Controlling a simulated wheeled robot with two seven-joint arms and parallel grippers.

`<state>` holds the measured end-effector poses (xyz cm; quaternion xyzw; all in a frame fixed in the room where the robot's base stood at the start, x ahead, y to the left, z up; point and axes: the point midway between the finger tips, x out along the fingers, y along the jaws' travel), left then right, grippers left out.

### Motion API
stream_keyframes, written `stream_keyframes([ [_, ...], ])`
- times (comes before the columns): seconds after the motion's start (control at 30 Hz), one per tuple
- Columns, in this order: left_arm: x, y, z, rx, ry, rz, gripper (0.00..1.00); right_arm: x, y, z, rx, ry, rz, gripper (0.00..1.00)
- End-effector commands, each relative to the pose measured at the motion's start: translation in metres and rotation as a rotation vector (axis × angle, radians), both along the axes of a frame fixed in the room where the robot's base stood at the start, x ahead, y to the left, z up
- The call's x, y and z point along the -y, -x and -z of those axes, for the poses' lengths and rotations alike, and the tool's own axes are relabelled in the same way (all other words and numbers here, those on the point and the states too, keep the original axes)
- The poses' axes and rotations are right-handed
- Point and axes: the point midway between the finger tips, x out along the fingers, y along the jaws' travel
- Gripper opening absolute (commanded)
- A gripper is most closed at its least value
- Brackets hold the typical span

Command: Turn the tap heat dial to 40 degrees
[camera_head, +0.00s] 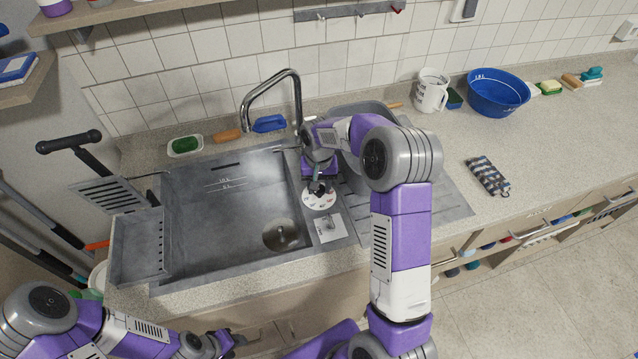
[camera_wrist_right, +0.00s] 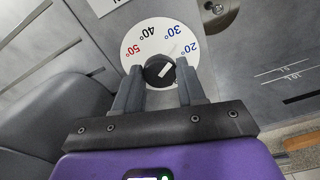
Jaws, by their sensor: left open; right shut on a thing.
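The heat dial is a white disc (camera_head: 320,201) on the steel strip right of the sink basin. In the right wrist view the disc (camera_wrist_right: 136,46) carries 20°, 30°, 40° and 50° marks around a black knob (camera_wrist_right: 157,71). The knob's white line seems to point toward the 20°–30° side; its exact reading is unclear. My right gripper (camera_head: 318,186) is over the dial, its two fingers (camera_wrist_right: 161,82) on either side of the knob and shut on it. My left gripper (camera_head: 232,342) is open and empty, low in front of the counter.
The tap (camera_head: 272,90) arches behind the dial. The sink basin (camera_head: 215,225) lies left, with a drainer rack (camera_head: 139,247) on its left edge. A white card (camera_head: 329,227) lies in front of the dial. A jug (camera_head: 430,91) and blue bowl (camera_head: 497,93) stand right.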

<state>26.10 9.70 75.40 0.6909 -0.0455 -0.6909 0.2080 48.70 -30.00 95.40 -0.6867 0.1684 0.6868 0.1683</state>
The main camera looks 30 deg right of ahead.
Motion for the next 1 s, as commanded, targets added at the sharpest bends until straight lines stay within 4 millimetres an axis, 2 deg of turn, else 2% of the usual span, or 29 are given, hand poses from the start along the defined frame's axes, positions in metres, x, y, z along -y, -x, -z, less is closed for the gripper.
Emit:
stream_keyframes([
  [0.7, 0.0, 0.0, -0.019, 0.0, 0.0, 0.0, 0.43, 0.0, 0.0, -0.001, 0.0, 0.0, -0.673, 0.09],
  [1.0, 0.0, 0.0, -0.024, 0.0, 0.0, 0.0, 0.43, 0.0, 0.0, -0.001, 0.001, 0.0, -0.892, 0.09],
])
